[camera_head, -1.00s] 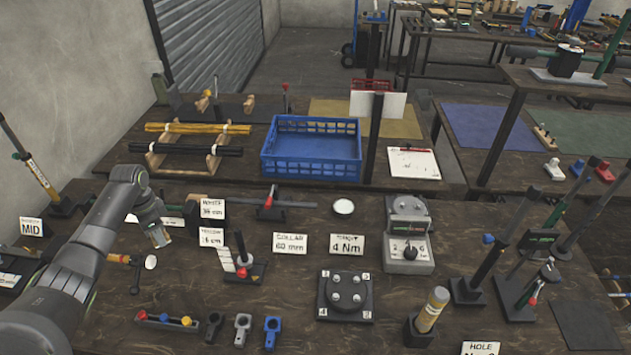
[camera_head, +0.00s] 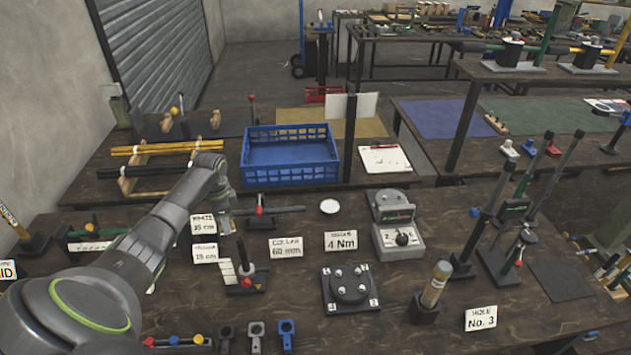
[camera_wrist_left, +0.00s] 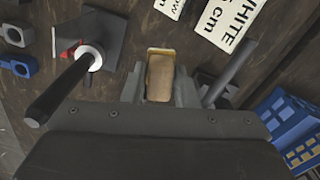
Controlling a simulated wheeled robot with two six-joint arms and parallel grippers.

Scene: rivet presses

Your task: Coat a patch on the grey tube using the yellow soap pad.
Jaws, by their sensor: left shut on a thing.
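My left gripper (camera_head: 226,222) points down behind the label cards, left of a clamp stand. In the left wrist view its jaws (camera_wrist_left: 160,85) are shut on a tan block with a yellowish edge, which looks like the yellow soap pad (camera_wrist_left: 160,76). The pad is not clear in the head view. A dark grey horizontal tube (camera_head: 284,210), which may be the grey tube, sits in the clamp stand with a red knob, just right of the gripper. A grey rod (camera_wrist_left: 230,78) shows right of the jaws in the wrist view, apart from the pad. My right gripper is not in view.
A post stand with a red knob (camera_head: 246,276) and label cards (camera_head: 204,253) stand close below the gripper. A blue crate (camera_head: 290,176) and a rack with yellow and black rods (camera_head: 150,160) are behind. A grey dial box (camera_head: 398,240) stands to the right.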

